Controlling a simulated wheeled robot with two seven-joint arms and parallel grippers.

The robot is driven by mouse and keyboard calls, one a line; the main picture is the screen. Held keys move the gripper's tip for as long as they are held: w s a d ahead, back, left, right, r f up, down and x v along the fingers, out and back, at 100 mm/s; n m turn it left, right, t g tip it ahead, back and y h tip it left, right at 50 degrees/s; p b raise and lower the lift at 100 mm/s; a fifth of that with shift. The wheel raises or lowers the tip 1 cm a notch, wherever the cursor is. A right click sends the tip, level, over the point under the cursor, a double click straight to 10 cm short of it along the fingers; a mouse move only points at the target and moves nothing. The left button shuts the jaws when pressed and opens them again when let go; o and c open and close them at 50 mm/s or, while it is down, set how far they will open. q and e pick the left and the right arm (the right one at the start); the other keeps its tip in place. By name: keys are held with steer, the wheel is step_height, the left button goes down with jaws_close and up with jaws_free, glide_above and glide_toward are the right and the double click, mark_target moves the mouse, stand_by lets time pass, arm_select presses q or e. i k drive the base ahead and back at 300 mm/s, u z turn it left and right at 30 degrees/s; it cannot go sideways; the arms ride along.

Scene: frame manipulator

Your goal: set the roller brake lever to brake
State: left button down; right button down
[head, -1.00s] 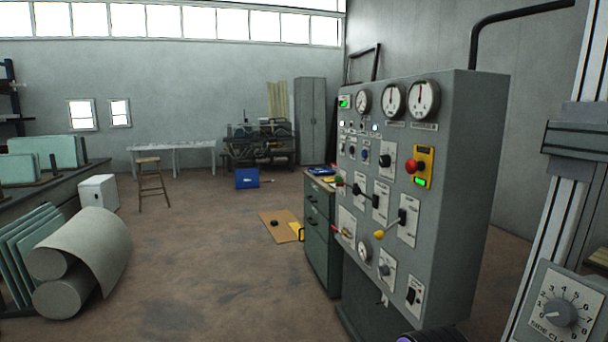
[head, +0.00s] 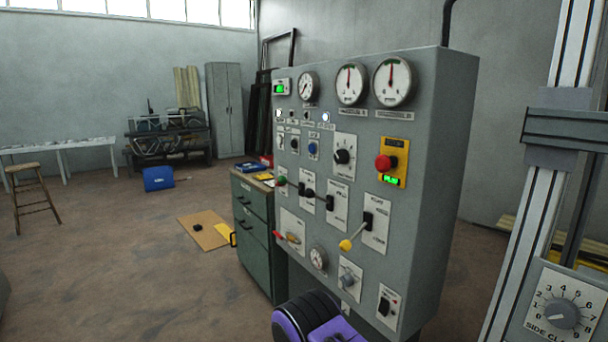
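A grey control panel (head: 438,180) stands at the centre right, facing left toward me. It carries several levers. A yellow-knobbed lever (head: 346,245) sits on a white plate at the lower right and points down and left. A black-knobbed lever (head: 310,194) and a green-knobbed lever (head: 283,181) sit further left. A red-handled lever (head: 278,234) is at the lower left. The plate labels are too small to read, so I cannot tell which is the roller brake lever. A purple and black part of my arm shows at the bottom, below the panel. Neither gripper's fingers show.
A green drawer cabinet (head: 253,225) stands against the panel's left side. A red stop button (head: 384,162) on a yellow plate and gauges are on the panel. A metal column with a dial box (head: 562,313) stands at the right. Open floor (head: 120,270) lies to the left.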

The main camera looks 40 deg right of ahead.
mark_target(309, 193)
steer(key=z, duration=0.5)
steer(key=i, duration=0.7)
steer(key=z, duration=1.15)
steer(key=i, duration=0.3)
steer(key=z, duration=0.25)
